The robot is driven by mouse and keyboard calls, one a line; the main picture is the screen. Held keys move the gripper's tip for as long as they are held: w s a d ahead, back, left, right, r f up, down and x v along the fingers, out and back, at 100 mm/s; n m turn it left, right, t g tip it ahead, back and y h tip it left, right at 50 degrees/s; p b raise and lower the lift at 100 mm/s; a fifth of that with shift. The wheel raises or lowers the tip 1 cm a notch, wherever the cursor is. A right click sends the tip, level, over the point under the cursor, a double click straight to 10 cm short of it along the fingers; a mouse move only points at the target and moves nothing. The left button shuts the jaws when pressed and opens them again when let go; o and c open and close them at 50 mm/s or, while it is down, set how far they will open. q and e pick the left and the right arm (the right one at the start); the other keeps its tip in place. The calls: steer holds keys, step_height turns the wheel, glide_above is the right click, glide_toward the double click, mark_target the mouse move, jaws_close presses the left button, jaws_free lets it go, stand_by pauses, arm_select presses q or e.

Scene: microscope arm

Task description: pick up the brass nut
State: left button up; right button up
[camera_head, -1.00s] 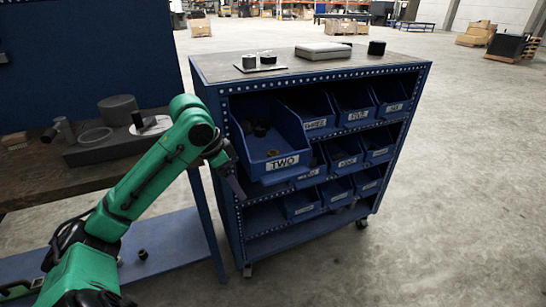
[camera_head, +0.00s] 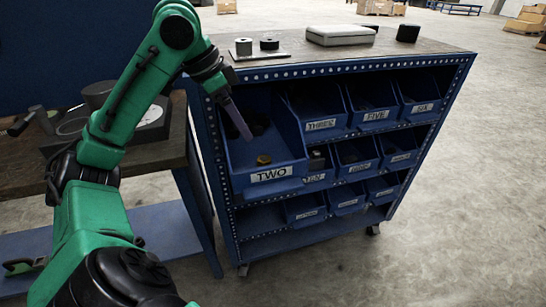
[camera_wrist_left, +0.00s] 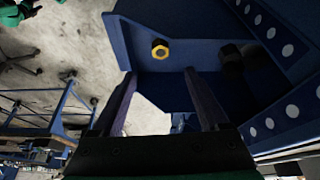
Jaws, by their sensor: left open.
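The brass nut (camera_head: 263,159) lies in the front part of the blue bin labelled TWO (camera_head: 272,175), which sticks out from the cart's top row. In the left wrist view the brass nut (camera_wrist_left: 160,49) shows as a bright hexagonal ring on the bin's blue surface, beyond the fingertips. My left gripper (camera_head: 242,128) reaches over the bin from the left with its fingers pointing down into it. In the left wrist view the left gripper (camera_wrist_left: 160,74) is open, with nothing between its two fingers. My right gripper does not show.
Dark nuts (camera_wrist_left: 232,58) lie in the same bin, beside the brass one. The bin's side walls and the cart's perforated edge (camera_head: 350,69) are close to my left gripper. Other labelled bins (camera_head: 322,125) fill the cart. A workbench (camera_head: 160,156) stands at left.

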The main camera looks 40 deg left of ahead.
arm_select(q)
glide_toward(263, 159)
steer(key=f, duration=0.2)
steer(key=x, duration=0.4)
steer(key=b+x, duration=0.1)
steer(key=x, duration=0.1)
steer(key=shift+w+d+f, duration=0.15)
steer(key=shift+w+d, duration=0.05)
steer(key=shift+w, duration=0.15)
steer(key=shift+w+f, duration=0.25)
steer(key=shift+f, duration=0.1)
jaws_close()
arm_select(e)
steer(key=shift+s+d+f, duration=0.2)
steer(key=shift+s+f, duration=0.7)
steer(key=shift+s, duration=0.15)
